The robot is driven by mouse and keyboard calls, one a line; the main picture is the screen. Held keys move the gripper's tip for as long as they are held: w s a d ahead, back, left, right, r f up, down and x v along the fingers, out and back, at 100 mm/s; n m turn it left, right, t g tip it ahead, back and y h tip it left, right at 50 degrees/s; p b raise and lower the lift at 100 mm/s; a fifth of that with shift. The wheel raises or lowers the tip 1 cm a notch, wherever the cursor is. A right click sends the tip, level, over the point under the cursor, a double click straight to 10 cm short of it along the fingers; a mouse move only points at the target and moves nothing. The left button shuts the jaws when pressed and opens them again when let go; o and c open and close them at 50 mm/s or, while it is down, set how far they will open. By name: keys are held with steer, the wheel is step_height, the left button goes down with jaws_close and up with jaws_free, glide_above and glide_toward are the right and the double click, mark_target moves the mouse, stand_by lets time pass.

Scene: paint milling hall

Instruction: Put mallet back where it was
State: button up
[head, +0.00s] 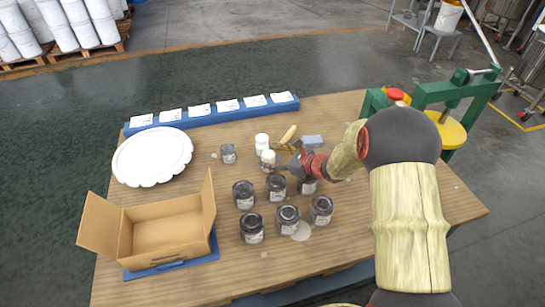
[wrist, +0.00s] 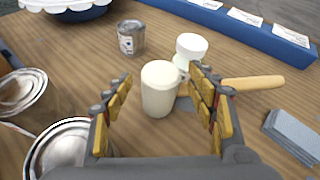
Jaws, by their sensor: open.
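A light wooden handle (wrist: 252,83) lies on the table to the right of my gripper in the wrist view. The handle also shows in the head view (head: 288,133). My gripper (wrist: 160,82) is open, low over the table, with nothing held.
A second white-lidded jar (wrist: 190,48) and a grey tin (wrist: 130,38) stand behind. A grey-blue block (head: 312,141) lies right. Several dark-lidded jars (head: 288,214) stand in front. An open carton (head: 165,232), white scalloped plate (head: 152,157), blue card rail (head: 212,114) and green press (head: 455,92) surround them.

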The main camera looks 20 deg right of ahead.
steer(key=shift+r, duration=0.2)
steer(key=p+v, duration=0.4)
steer(key=v, duration=0.8)
steer(key=s+a+r+n+g, duration=0.6)
steer(key=s+a+r+n, duration=0.6)
steer(key=s+a+n, duration=0.25)
steer(key=s+d+r+n+h, duration=0.3)
steer(key=s+n, duration=0.3)
steer(key=s, duration=0.1)
steer(key=s+d+r+n+h, duration=0.4)
steer(key=s+n, duration=0.3)
steer(key=s, duration=0.1)
steer(key=shift+d+r+t, duration=0.2)
steer(key=shift+r+t, duration=0.1)
steer(key=shift+s, duration=0.15)
